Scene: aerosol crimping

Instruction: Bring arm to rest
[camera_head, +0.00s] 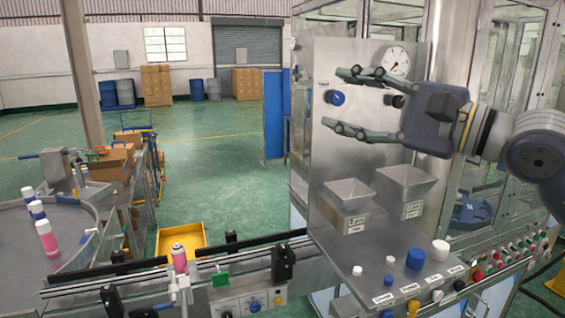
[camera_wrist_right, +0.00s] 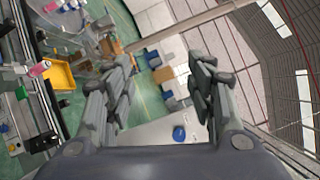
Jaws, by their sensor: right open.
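My right gripper (camera_head: 352,103) is raised in front of the upright steel panel (camera_head: 335,62), beside the pressure gauge (camera_head: 396,62). Its fingers point left and are spread apart with nothing between them. In the right wrist view the two open fingers (camera_wrist_right: 160,95) frame the far hall. A blue knob (camera_head: 336,97) on the panel shows between the fingers and also in the right wrist view (camera_wrist_right: 179,133). My left gripper is in neither view. A pink can (camera_head: 179,258) stands on the conveyor, well below and left of the right gripper.
Two steel hoppers (camera_head: 404,184) stick out from the panel below the gripper. White and blue caps (camera_head: 415,259) sit on the steel shelf below them. A row of buttons (camera_head: 510,252) is at the right. A yellow bin (camera_head: 181,240) lies on the floor. Open floor extends left of the panel.

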